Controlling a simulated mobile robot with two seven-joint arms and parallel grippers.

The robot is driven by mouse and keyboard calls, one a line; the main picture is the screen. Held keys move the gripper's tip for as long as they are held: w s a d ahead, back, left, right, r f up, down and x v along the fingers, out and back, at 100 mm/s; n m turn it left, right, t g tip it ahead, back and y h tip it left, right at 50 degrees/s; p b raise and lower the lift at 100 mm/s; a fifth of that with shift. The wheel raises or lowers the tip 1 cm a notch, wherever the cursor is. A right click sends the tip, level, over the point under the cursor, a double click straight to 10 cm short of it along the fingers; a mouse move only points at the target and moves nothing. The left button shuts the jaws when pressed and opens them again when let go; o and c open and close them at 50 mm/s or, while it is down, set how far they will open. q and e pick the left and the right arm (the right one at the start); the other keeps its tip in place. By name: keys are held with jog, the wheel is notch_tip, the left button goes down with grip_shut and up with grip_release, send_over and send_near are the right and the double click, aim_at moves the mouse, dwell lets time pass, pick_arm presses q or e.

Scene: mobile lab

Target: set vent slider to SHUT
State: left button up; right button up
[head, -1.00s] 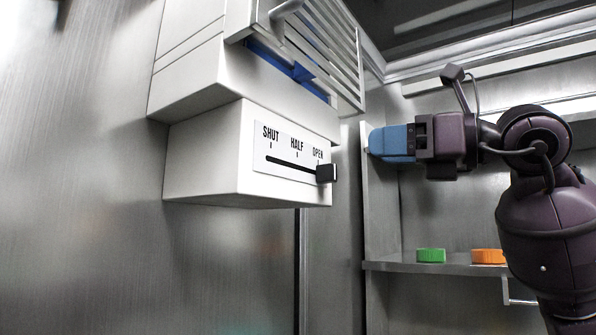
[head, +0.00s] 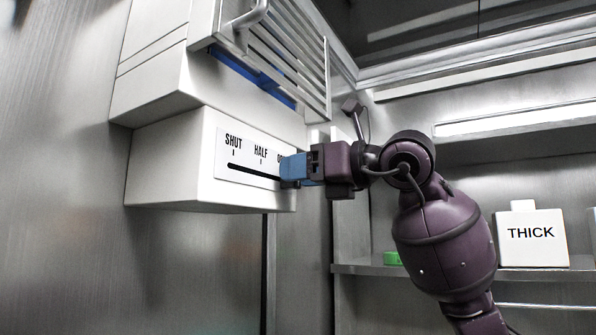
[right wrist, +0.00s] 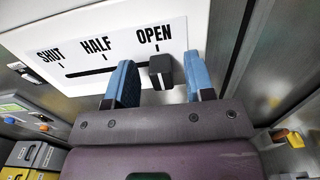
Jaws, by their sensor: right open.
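The vent slider panel is a white plate (head: 222,180) marked SHUT, HALF and OPEN, with a black slot, on the front of a white box (head: 165,165). In the right wrist view, the black slider knob (right wrist: 161,70) sits at the OPEN end of the slot. My right gripper (head: 284,170) has blue fingers and is open, with one finger on each side of the knob in the right wrist view (right wrist: 159,66). Gaps show between knob and fingers there. In the head view the gripper hides the knob and most of the word OPEN. My left gripper is not in view.
A slatted vent grille (head: 280,55) with a handle is above the box. A shelf (head: 365,268) at right carries a green item (head: 392,258) and a white container labelled THICK (head: 532,240). The panel front left of my gripper is clear.

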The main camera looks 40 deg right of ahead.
jog(key=shift+w+a, duration=0.2)
jog(key=shift+w, duration=0.2)
